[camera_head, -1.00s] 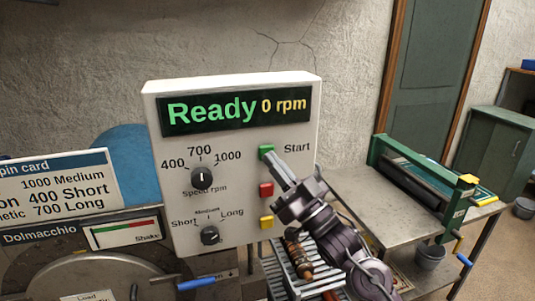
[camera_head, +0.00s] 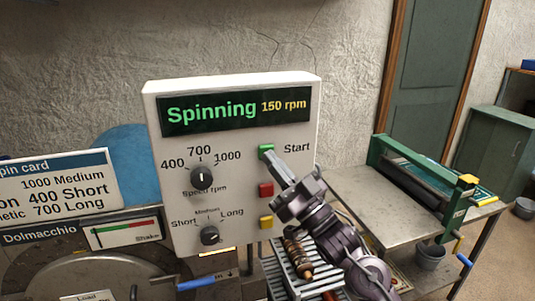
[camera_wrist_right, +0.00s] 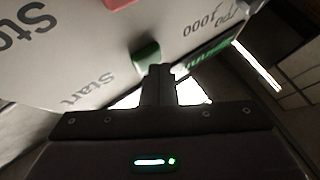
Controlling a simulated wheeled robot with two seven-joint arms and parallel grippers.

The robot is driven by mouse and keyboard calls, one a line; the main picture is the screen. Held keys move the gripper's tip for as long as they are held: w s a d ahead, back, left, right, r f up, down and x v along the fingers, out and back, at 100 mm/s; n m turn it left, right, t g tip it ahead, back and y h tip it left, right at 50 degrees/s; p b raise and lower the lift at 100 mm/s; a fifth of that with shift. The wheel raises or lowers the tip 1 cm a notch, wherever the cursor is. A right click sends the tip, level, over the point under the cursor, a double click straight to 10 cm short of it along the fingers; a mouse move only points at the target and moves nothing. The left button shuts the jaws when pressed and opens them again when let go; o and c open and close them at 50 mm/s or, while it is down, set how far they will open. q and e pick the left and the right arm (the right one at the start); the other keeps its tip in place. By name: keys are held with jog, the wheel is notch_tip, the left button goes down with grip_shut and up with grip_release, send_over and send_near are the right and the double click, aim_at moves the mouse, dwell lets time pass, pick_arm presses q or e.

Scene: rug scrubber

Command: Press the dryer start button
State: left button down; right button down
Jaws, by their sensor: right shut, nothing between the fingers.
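The white dryer control panel (camera_head: 240,215) stands in the middle of the head view. Its display (camera_head: 235,110) reads "Spinning 150 rpm". The green start button (camera_head: 266,149) is beside the word "Start", and it shows in the right wrist view as a green knob (camera_wrist_right: 147,53). My right gripper (camera_head: 272,160) is shut and empty, its tips right at the lower edge of the green button. In the right wrist view the fingertips (camera_wrist_right: 160,70) are close beside the button; I cannot tell whether they touch. My left gripper is out of view.
A red button (camera_head: 266,189) and a yellow button (camera_head: 266,222) sit below the green one. A green-framed roller (camera_head: 420,175) stands on the table at right.

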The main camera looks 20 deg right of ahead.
jog(key=shift+s, duration=0.75)
jog(key=s, duration=0.5)
jog(key=shift+d, duration=0.1)
jog(key=shift+f, duration=0.1)
dwell(0.4)
